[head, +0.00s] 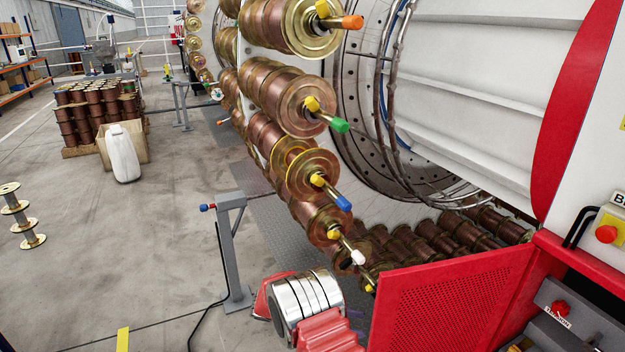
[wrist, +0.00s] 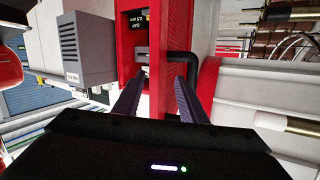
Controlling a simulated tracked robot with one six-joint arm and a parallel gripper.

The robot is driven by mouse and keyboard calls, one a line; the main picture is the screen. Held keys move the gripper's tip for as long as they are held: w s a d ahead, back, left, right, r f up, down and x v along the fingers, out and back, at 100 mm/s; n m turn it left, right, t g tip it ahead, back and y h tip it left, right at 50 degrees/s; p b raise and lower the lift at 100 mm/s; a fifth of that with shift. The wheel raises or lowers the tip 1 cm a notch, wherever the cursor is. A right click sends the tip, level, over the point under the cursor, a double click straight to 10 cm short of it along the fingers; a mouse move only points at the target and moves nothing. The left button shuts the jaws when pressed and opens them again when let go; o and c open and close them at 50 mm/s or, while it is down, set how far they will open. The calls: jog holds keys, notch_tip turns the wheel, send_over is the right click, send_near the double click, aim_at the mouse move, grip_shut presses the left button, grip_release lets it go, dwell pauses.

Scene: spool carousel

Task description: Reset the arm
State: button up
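My gripper (wrist: 160,82) shows in the wrist view with its two dark fingers apart and nothing between them. Beyond the fingers are a red panel (wrist: 157,95) and a black bent handle or pipe (wrist: 184,58). I cannot tell how far they are from the fingertips. In the head view, a red and silver part of my arm is at the bottom middle; my gripper does not show there.
Copper spools (head: 300,102) on a carousel with coloured rod ends fill the middle. A red perforated guard (head: 450,300) stands right of my arm. A grey post (head: 232,255) stands to its left. A white canister (head: 123,155) and empty spools (head: 20,215) stand left. Open floor lies between.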

jog(key=w+a+f+n+t+y, duration=0.1)
jog(key=w+f+n+t+y, duration=0.25)
jog(key=w+t, duration=0.3)
jog(key=w+a+r+n+t+y, duration=0.1)
jog(key=w+a+n+t+y, duration=0.3)
jog(key=w+a+y, duration=0.4)
jog(key=s+a+r+n+y, duration=0.5)
jog(key=a+r+n+y, duration=0.15)
jog(key=a+r, duration=0.35)
jog(key=s+d+r+n+g+y, duration=0.1)
jog(key=s+d+r+n+g, duration=0.3)
jog(key=s, duration=0.5)
jog(key=s+d+r+n+g, duration=0.1)
jog(key=s+d+r+n, duration=0.1)
jog(key=s+r, duration=0.55)
jog(key=s+d+r+h, duration=0.1)
jog(key=s+d+r, duration=0.4)
jog(key=s+d, duration=0.3)
jog(key=s+d+r+t+h, duration=0.1)
jog(key=s+d+r, duration=0.5)
jog(key=s, duration=0.8)
jog(key=d+h, duration=0.1)
jog(key=d, duration=0.2)
jog(key=shift+s+d+r, duration=0.15)
jog(key=shift+d, duration=0.05)
